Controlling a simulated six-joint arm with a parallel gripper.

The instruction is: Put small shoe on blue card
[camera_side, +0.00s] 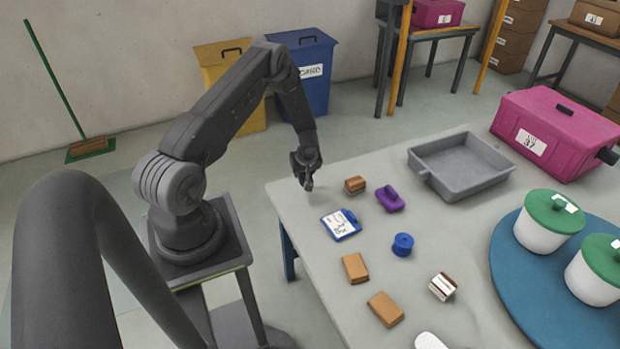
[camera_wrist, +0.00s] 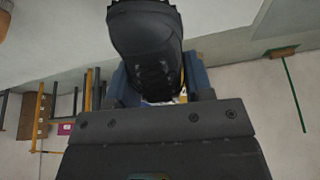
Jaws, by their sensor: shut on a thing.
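My gripper (camera_side: 307,184) is in the air over the far left corner of the table. It is shut on a small dark thing that is hard to make out in the side view. In the wrist view, a dark rounded form (camera_wrist: 145,45) with lace-like marks, which looks like the small shoe, fills the top middle. A small blue card (camera_side: 353,216) with a white sheet on it lies flat on the table, below and to the right of my gripper, apart from it.
Brown blocks (camera_side: 355,268), a purple piece (camera_side: 390,199), a blue spool (camera_side: 402,245) and a striped block (camera_side: 442,286) lie around the card. A grey tray (camera_side: 432,181) and pink box (camera_side: 560,130) stand farther right. A blue bin (camera_side: 316,95) stands behind.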

